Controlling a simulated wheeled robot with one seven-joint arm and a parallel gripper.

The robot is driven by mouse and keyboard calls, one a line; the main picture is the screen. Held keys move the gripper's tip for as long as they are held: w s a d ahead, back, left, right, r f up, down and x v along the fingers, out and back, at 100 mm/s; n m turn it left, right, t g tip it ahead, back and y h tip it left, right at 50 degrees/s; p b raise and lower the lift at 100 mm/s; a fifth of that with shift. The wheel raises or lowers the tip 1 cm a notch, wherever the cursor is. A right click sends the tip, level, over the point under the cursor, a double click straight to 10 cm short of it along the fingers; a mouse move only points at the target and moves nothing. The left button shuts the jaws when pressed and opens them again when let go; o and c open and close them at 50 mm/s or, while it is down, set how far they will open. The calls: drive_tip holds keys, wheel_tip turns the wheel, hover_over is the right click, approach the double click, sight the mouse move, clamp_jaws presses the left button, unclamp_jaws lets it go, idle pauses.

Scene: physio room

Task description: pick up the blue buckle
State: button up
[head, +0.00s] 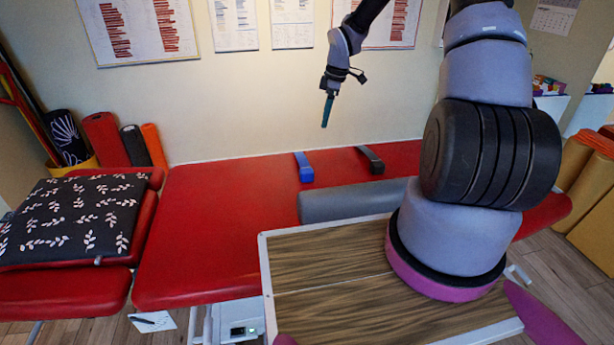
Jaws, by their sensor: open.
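The blue buckle (304,168) is a short blue bar-shaped piece lying on the red treatment table (208,210), near its back edge. My gripper (328,108) hangs fingers-down in front of the wall in the picture, higher than the blue buckle and a little to its right. It is open and apart from the buckle, with nothing seen between its fingers. The fingers show edge-on, so the gap between them is hard to see.
A similar black piece (370,160) lies to the right of the blue one. A grey bolster (352,201) lies in front of both. A patterned black cushion (65,222) is on the left. The table's left half is bare.

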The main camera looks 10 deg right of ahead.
sight(308, 170)
drive_tip(key=w+a+f+n, duration=0.1)
drive_tip(key=f, duration=0.5)
drive_tip(key=a+f+n+y, duration=0.1)
drive_tip(key=f, duration=0.5)
drive_tip(key=w+a+f+n+y, duration=0.1)
drive_tip(key=a+f, duration=0.1)
drive_tip(key=f, duration=0.4)
drive_tip(key=shift+w+f+n+g, duration=0.2)
drive_tip(key=shift+w+n+g, duration=0.1)
drive_tip(key=shift+w, duration=0.05)
drive_tip(key=x, duration=0.6)
drive_tip(key=shift+s+d, duration=0.15)
clamp_jaws()
